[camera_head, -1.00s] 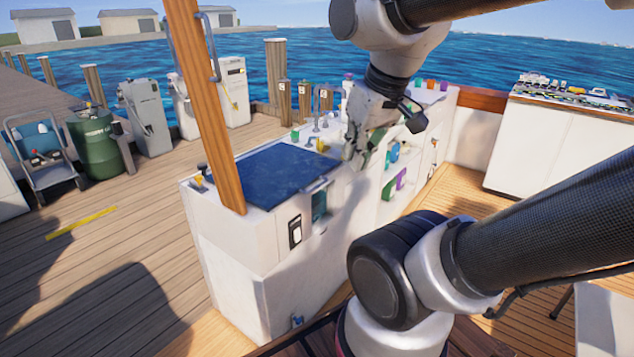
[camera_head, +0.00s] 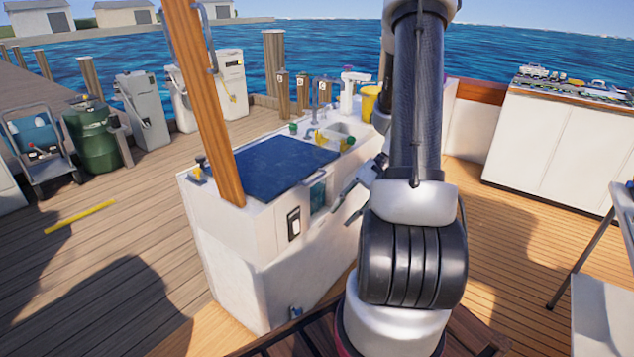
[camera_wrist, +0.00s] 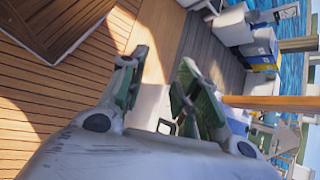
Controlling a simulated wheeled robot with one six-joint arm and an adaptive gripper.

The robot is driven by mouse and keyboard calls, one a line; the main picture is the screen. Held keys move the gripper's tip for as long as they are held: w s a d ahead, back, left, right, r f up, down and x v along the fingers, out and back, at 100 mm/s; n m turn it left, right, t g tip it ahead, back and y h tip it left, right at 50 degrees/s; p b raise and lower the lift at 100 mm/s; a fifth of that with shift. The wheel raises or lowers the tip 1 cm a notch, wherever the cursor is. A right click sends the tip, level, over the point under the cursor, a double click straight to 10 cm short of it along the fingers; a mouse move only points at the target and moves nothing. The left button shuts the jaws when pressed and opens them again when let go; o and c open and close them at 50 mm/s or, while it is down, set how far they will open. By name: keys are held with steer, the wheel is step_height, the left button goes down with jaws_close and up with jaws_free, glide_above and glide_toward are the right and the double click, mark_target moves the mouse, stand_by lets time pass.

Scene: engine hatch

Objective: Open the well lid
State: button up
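A dark blue flat lid (camera_head: 280,168), seemingly the well lid, lies shut on top of the white console (camera_head: 230,240). A small bar handle (camera_head: 315,178) sits at its right front edge. My gripper (camera_head: 350,190) is to the right of the lid and apart from it, beside the console's right side; the arm partly hides it. In the wrist view my gripper (camera_wrist: 160,85) has its two green-padded fingers spread, with nothing between them. Beyond the fingers are a pale surface and a small dark frame (camera_wrist: 166,127).
A slanted wooden post (camera_head: 205,100) stands at the lid's left side. A sink (camera_head: 345,130) with a tap and a yellow item is behind the lid. A yellow bucket (camera_head: 369,103) stands farther back. A white cabinet (camera_head: 560,145) is at right. Wooden deck is clear between.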

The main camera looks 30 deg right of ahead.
steer(key=w+d+f+m+t+y, duration=0.1)
steer(key=w+d+f+m+t, duration=0.25)
steer(key=w+f+t, duration=0.35)
steer(key=t+h, duration=0.5)
steer(key=t, duration=0.1)
glide_toward(315, 180)
steer(key=w, duration=0.2)
steer(key=shift+n, duration=0.45)
steer(key=x, duration=0.7)
steer(key=shift+a+f, duration=0.3)
steer(key=shift+f, duration=0.05)
steer(key=shift+y, duration=0.3)
jaws_close()
